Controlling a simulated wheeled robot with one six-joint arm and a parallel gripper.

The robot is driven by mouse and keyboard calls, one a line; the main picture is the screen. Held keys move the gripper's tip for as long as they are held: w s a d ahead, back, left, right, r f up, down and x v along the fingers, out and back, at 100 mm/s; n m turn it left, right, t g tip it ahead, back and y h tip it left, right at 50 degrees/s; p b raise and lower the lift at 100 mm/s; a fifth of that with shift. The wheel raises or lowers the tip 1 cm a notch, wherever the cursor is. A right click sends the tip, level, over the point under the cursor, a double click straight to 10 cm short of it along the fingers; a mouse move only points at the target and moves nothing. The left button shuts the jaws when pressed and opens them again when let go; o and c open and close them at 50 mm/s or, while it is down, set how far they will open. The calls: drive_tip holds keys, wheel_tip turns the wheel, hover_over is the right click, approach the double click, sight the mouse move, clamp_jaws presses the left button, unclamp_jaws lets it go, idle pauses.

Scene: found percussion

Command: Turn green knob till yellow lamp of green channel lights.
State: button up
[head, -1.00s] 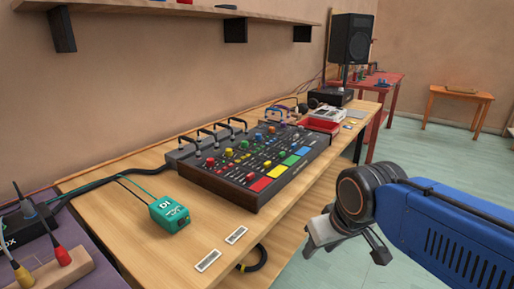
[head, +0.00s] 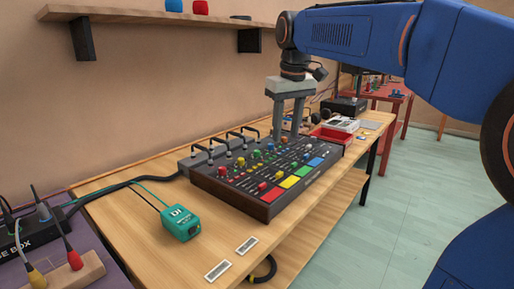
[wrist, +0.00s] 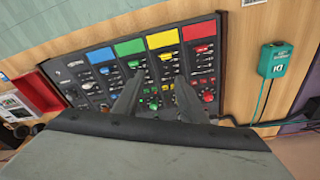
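The mixer (head: 230,186) lies on the wooden bench, with red, yellow, green and blue pads along its near edge. The green pad (wrist: 130,47) marks the green channel in the wrist view. A green knob (wrist: 153,104) shows between my gripper's fingers in the wrist view; whether the fingers touch it I cannot tell. My gripper (head: 287,137) points down over the far part of the mixer, its two fingers apart. It also shows in the wrist view (wrist: 160,78). The fingers hide part of the panel, and the lamps are too small to read.
A teal DI box (head: 180,223) with cables sits left of the mixer. Plugs and grey connectors line the mixer's back edge. A red tray (head: 331,136) stands to its right. A shelf (head: 160,14) hangs on the wall above. The bench front has two small labels.

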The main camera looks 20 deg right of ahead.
wheel_tip(320, 180, up, 5)
drive_tip(key=n+g, duration=0.2)
hover_over(257, 151)
drive_tip(key=s, duration=0.1)
drive_tip(key=w, duration=0.1)
wheel_tip(257, 151, down, 17)
drive_tip(key=shift+w+f, duration=0.1)
clamp_jaws()
